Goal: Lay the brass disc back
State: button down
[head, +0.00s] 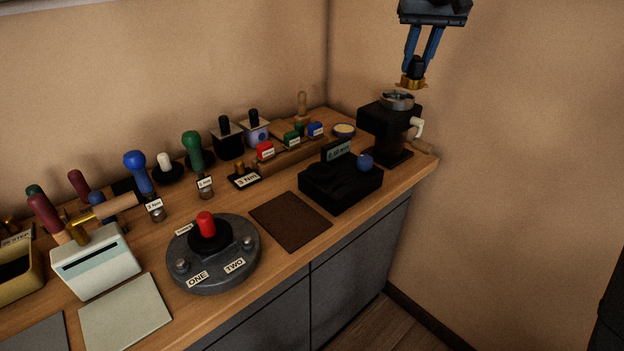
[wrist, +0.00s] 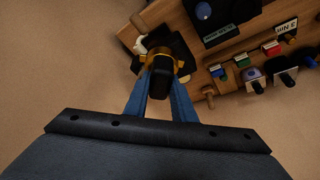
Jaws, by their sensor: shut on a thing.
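My gripper (head: 417,62) is at the upper right of the head view, its two blue fingers shut on the black knob of the brass disc (head: 412,83). The disc hangs below the fingertips, slightly above a black stand (head: 379,126) with a metal ring (head: 397,100) on top. A small gap seems to show between disc and ring. In the wrist view my gripper (wrist: 160,84) holds the black knob, and the brass edge (wrist: 179,62) shows beyond it; the stand behind is partly hidden.
A black box with a display and blue knob (head: 365,161) stands left of the stand. A wooden rack with labelled red, green and blue blocks (head: 291,150) is behind it. A brown mat (head: 290,221) lies bare. A round grey base with a red knob (head: 206,225) is farther left.

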jog(key=s+a+f+n, duration=0.1)
jog(key=s+a+f, duration=0.5)
jog(key=a, duration=0.3)
jog(key=s+a+f+n+y+p, duration=0.1)
jog(key=s+a+f, duration=0.5)
jog(key=a, duration=0.3)
jog(key=s+a+f+n+p, duration=0.1)
jog(key=s+a+f+n, duration=0.1)
jog(key=s+a+f, duration=0.4)
jog(key=shift+s+a+f+y, duration=0.3)
jog(key=shift+a+f, duration=0.45)
jog(key=shift+a, duration=1.2)
jog(key=shift+f+b, duration=2.2)
jog(key=shift+f, duration=0.8)
jog(key=shift+f+b, duration=0.5)
jog(key=shift+f, duration=0.05)
jog(key=c, duration=1.4)
grip_release()
